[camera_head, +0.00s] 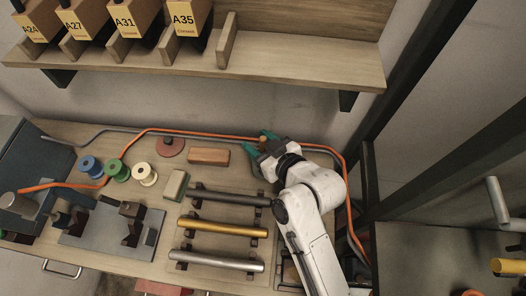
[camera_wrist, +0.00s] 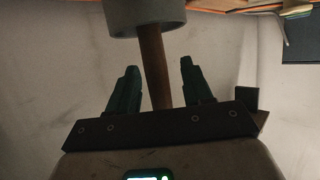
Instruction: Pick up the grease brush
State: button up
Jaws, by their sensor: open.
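The grease brush shows as a brown wooden handle (camera_wrist: 154,65) in the wrist view, standing out of a grey round pot (camera_wrist: 146,17). Its bristles are hidden, apparently in the pot. My gripper (camera_wrist: 159,66) is open, with one green finger on each side of the handle and a visible gap on both sides. In the head view my gripper (camera_head: 260,142) is at the back of the workbench, near the wall. A small brown piece of the handle (camera_head: 263,144) shows between the fingers there; the pot is mostly hidden.
A reddish-brown block (camera_head: 208,156) and a red disc (camera_head: 171,146) lie left of my gripper. An orange hose (camera_head: 200,133) runs along the wall. Dark, gold and silver bars (camera_head: 222,228) lie on supports in front. A shelf (camera_head: 290,68) with labelled boxes hangs above.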

jog(key=shift+a, duration=0.1)
grip_shut()
dwell(0.4)
notch_tip(320, 180, up, 10)
jog(key=shift+b, duration=0.45)
